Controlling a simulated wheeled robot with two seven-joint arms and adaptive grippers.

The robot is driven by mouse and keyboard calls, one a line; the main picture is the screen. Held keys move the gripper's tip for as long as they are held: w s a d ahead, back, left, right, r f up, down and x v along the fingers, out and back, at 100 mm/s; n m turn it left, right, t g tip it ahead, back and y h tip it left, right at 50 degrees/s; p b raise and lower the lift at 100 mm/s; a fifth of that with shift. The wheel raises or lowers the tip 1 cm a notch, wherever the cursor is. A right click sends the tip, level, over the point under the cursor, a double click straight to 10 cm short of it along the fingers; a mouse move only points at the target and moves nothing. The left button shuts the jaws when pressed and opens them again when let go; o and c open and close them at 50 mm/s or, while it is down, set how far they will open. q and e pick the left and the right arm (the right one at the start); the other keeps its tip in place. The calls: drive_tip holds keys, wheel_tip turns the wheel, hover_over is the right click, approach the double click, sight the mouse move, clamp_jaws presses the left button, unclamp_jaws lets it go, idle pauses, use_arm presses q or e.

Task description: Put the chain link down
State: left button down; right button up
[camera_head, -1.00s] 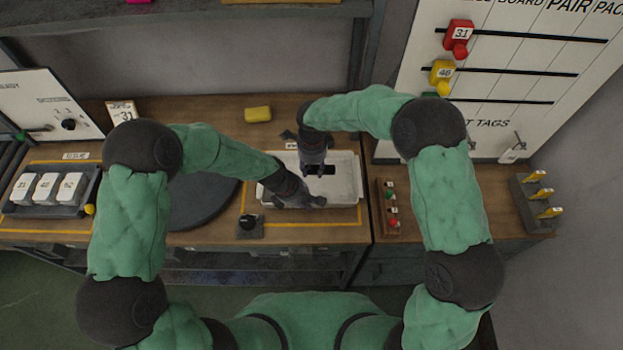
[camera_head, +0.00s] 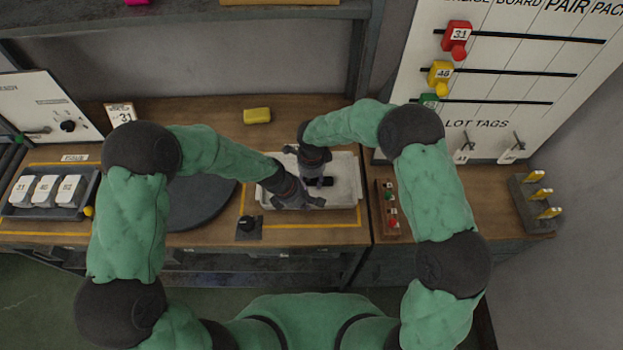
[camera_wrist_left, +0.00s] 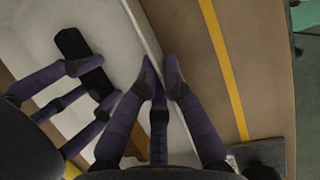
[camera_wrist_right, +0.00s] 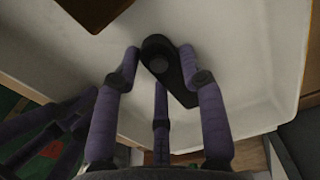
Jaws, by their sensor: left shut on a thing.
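The black chain link (camera_head: 320,182) lies in the white tray (camera_head: 351,168) on the bench, one end wider and rounded. In the right wrist view the link (camera_wrist_right: 181,85) sits between the fingers of my right gripper (camera_head: 316,178), which are close along both sides of it. Whether they press on it is unclear. The left wrist view also shows the link (camera_wrist_left: 80,52), partly behind the right fingers. My left gripper (camera_head: 305,203) is shut on the tray's near wall, which runs between its fingers in the left wrist view (camera_wrist_left: 160,85).
A yellow block (camera_head: 257,115) lies behind the tray. A dark round turntable (camera_head: 200,203) is left of it, with a black knob box (camera_head: 249,227) in front. A button box (camera_head: 390,212) stands close on the right. Upright yellow-topped pegs (camera_head: 540,193) are further right.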

sight(311, 182)
drive_tip(key=shift+o, duration=0.9)
drive_tip(key=shift+r, duration=0.1)
wheel_tip(311, 182, up, 12)
use_arm(q)
drive_tip(key=c, duration=1.3)
unclamp_jaws()
drive_tip(key=w+v, duration=0.1)
drive_tip(key=v, duration=1.1)
drive_tip(key=shift+s, duration=0.45)
